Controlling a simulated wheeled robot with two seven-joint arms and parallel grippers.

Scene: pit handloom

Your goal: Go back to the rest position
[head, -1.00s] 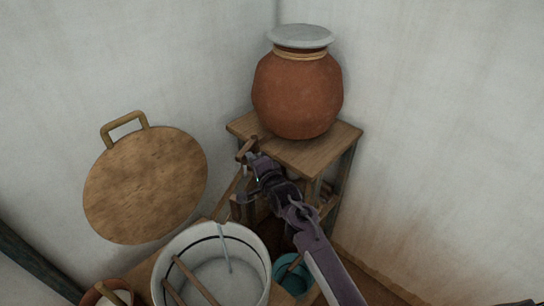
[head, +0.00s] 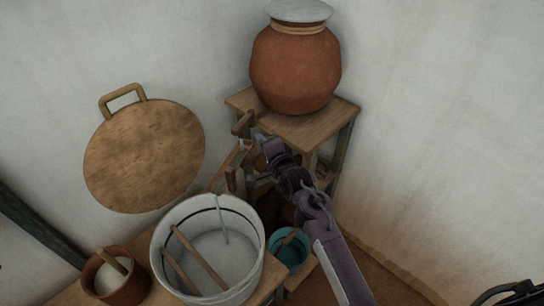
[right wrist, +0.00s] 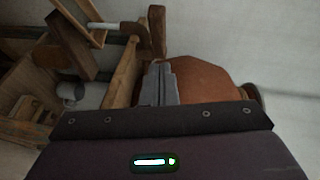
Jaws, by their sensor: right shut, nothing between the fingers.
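My right gripper (head: 254,138) reaches in from the lower right of the head view, in front of the small wooden stand. Its fingers are shut and empty, and they also show at the centre of the right wrist view (right wrist: 158,84). A round brown clay pot (head: 295,70) with a grey lid stands on the wooden stand (head: 335,110), behind and above the gripper. The pot also shows behind the fingers in the right wrist view (right wrist: 205,80). I cannot tell whether the gripper touches the wooden parts near it. My left gripper is not in view.
A white bucket (head: 160,262) with sticks in it stands in front, left of my right arm. A teal pot (head: 275,246) is between bucket and arm. A brown bowl (head: 129,289) is at lower left. A round wooden board (head: 145,158) leans by the wall. A grey-white cup (right wrist: 72,92) shows in the wrist view.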

